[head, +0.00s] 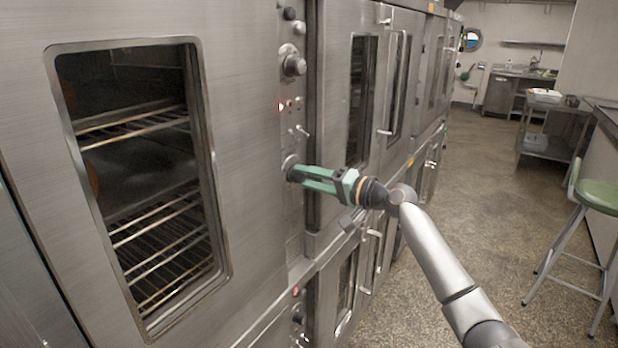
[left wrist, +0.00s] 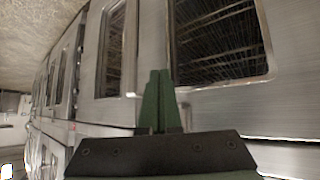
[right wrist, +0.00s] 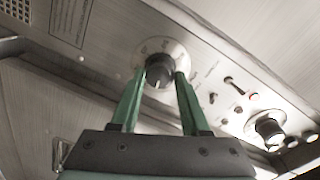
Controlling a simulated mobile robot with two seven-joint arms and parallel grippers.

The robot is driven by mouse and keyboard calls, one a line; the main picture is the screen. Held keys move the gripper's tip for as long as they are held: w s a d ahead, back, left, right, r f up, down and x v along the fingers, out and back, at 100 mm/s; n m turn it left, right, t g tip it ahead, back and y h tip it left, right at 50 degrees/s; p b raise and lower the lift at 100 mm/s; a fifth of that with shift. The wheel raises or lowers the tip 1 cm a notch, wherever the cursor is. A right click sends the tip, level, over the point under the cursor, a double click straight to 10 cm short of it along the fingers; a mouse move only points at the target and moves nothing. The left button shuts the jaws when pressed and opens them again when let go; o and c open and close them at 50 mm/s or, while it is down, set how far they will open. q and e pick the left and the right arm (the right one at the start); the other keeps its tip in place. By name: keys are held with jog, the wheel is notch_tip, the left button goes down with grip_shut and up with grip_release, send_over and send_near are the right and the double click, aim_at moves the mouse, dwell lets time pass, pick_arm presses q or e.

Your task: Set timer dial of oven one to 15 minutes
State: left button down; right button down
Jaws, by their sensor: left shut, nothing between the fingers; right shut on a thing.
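The nearest oven (head: 240,40) stands at the left with its windowed door closed. Its narrow control panel carries a lower dial (head: 290,164) on a round plate, largely hidden by my fingers in the head view. My right gripper (head: 293,174) reaches in from the right and is shut on this dial. In the right wrist view the dark dial (right wrist: 159,70) sits between the two green fingertips (right wrist: 160,80). The dial's markings are too blurred to read. My left gripper (left wrist: 158,75) is shut and empty, in front of oven doors in the left wrist view; it is out of the head view.
Above the dial on the panel are a toggle switch (head: 302,131), a lit indicator (head: 281,107) and a larger knob (head: 294,65). More ovens (head: 385,80) continue along the wall. A green stool (head: 598,195) stands at the right. The floor between is clear.

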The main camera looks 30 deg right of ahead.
jog(key=shift+c, duration=1.9)
grip_release()
jog(key=shift+s, duration=0.1)
jog(key=shift+s+d+f, duration=0.1)
jog(key=shift+s+d, duration=0.05)
jog(key=shift+s, duration=0.1)
jog(key=b+v, duration=0.3)
jog(key=v, duration=0.8)
jog(key=shift+s+b, duration=0.4)
jog(key=shift+d, duration=0.1)
